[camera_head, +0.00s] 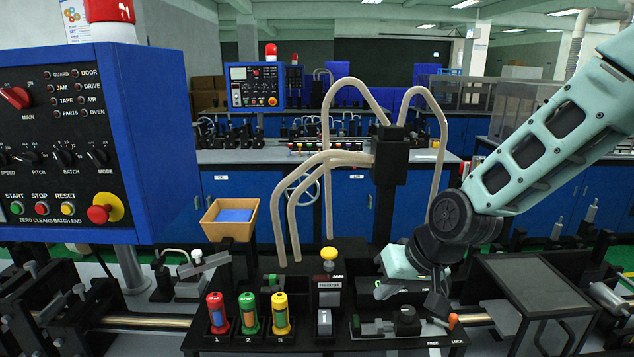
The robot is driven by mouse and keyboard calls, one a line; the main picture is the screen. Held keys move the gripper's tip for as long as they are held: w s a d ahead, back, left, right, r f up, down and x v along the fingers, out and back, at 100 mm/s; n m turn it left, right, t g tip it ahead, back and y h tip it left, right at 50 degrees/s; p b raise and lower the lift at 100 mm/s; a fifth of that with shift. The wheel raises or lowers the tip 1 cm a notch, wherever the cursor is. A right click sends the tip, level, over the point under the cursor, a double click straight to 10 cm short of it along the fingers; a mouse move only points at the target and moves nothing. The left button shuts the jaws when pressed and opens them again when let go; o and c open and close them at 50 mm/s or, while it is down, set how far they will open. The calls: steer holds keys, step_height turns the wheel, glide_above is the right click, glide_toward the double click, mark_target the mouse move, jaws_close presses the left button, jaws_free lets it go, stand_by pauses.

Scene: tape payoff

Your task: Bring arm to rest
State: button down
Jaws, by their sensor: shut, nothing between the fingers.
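My arm (545,135) is pale teal with black joints and reaches in from the upper right, angled down to the left. My gripper (437,303) is low at the right of centre, pointing down, shut and empty. It is over the right part of the black bench fixture, close to a small black knob (405,317) and an orange-tipped lever (452,321) by the FREE and LOCK labels. I cannot tell whether it touches them. The wrist hides part of the fixture behind it.
Red, green and yellow capped cylinders (248,313) stand in numbered slots. A tan bin (229,219) holds something blue. Curved beige tubes (291,215) rise at centre. A blue control panel (110,140) fills the left; a dark frame table (535,285) is right.

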steer(key=s+r+n+g+h, duration=0.1)
steer(key=s+n+g+h, duration=0.1)
steer(key=s, duration=1)
steer(key=s+r+n+g+h+b, duration=0.1)
steer(key=s+r+n, duration=0.1)
steer(key=s, duration=1.1)
steer(key=shift+d+n+g+h, duration=0.35)
steer(key=shift+n+g+h, duration=0.05)
steer(key=shift+n, duration=0.4)
steer(key=shift+r, duration=0.1)
